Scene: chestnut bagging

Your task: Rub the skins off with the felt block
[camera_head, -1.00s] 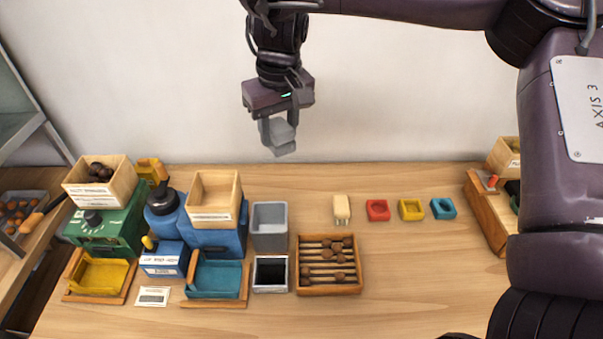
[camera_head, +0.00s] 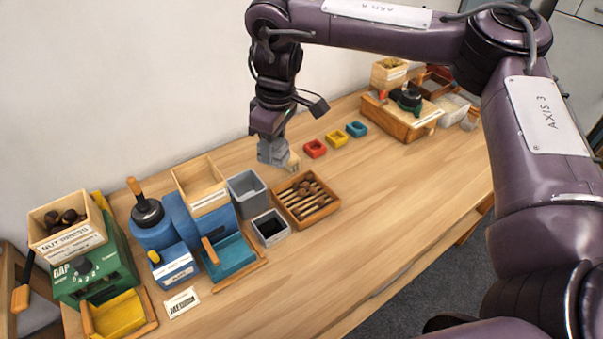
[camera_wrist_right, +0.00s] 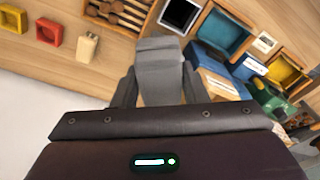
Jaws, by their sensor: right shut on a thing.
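My right gripper (camera_head: 271,140) is shut on a grey block (camera_wrist_right: 160,72), which looks like the felt block. In the head view they hang just left of a small cream block (camera_head: 293,161), partly covering it. In the wrist view the cream block (camera_wrist_right: 88,46) stands clear of the grey block. A slatted wooden tray (camera_head: 319,213) holds several brown chestnuts (camera_head: 308,188) in front of the gripper; it shows at the top of the wrist view (camera_wrist_right: 93,11). The grey block is apart from the tray. My left gripper is not in view.
Left of the tray stand a grey bin (camera_head: 247,193), a dark-bottomed square tin (camera_head: 270,227), a blue machine (camera_head: 164,233) and a green machine (camera_head: 95,271). Red (camera_head: 315,149), yellow (camera_head: 336,138) and blue (camera_head: 357,129) holders stand behind. The table's front right is clear.

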